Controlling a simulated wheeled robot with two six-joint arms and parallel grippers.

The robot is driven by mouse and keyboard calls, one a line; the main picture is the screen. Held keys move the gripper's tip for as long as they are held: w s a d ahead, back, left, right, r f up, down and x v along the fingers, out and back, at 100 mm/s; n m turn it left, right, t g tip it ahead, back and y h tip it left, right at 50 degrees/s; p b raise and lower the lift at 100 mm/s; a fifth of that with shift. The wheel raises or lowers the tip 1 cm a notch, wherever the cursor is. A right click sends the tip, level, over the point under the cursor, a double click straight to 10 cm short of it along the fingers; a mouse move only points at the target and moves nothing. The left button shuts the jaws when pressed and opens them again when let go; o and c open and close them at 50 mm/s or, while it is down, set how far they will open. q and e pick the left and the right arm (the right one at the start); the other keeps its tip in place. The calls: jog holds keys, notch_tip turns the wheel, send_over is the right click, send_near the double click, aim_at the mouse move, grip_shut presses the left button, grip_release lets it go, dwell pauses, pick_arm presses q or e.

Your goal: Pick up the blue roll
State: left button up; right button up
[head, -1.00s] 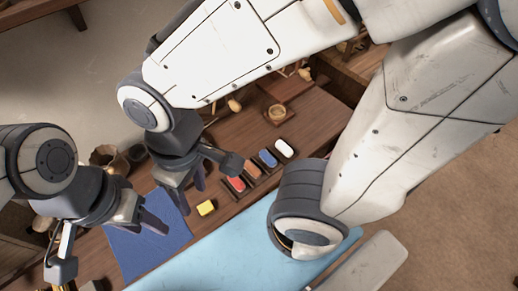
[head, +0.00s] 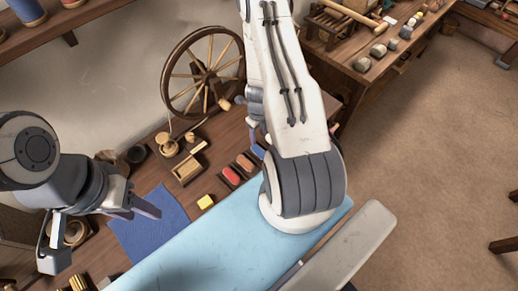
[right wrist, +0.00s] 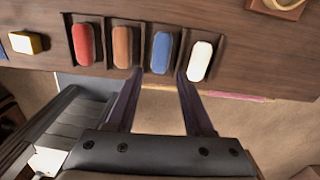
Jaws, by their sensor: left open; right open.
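The blue roll (right wrist: 162,52) lies in a dark holder on the table in the right wrist view, between a brown roll (right wrist: 122,47) and a white roll (right wrist: 200,60). My right gripper (right wrist: 160,74) is open and empty. Its two fingertips lie to either side of the near end of the blue roll in that view. Whether they touch it I cannot tell. In the head view my right arm mostly hides this spot, with a bit of blue (head: 258,151) showing beside it. My left gripper (head: 145,207) is open and empty over a dark blue cloth (head: 155,242).
A spinning wheel (head: 203,72) and a small wooden box (head: 187,168) stand behind.

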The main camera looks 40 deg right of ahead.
jog(key=shift+s+d+f+m+b, duration=0.15)
jog(key=shift+d+f+m+b, duration=0.1)
jog(key=shift+f, duration=0.2)
jog(key=shift+s+d+f+m+b, duration=0.15)
jog(key=shift+f+b, duration=0.1)
jog(key=shift+f, duration=0.2)
jog(key=b, duration=0.5)
send_over(256, 149)
jog(key=s+d, duration=0.1)
jog(key=s, duration=0.1)
jog(key=f, duration=0.4)
jog(key=shift+w+f, duration=0.25)
jog(key=f+b, duration=0.3)
jog(key=f, duration=0.2)
jog(key=shift+w+a+b, duration=0.1)
jog(key=shift+w+b, duration=0.1)
jog(key=shift+b, duration=0.2)
jog(key=shift+r, duration=0.1)
grip_shut()
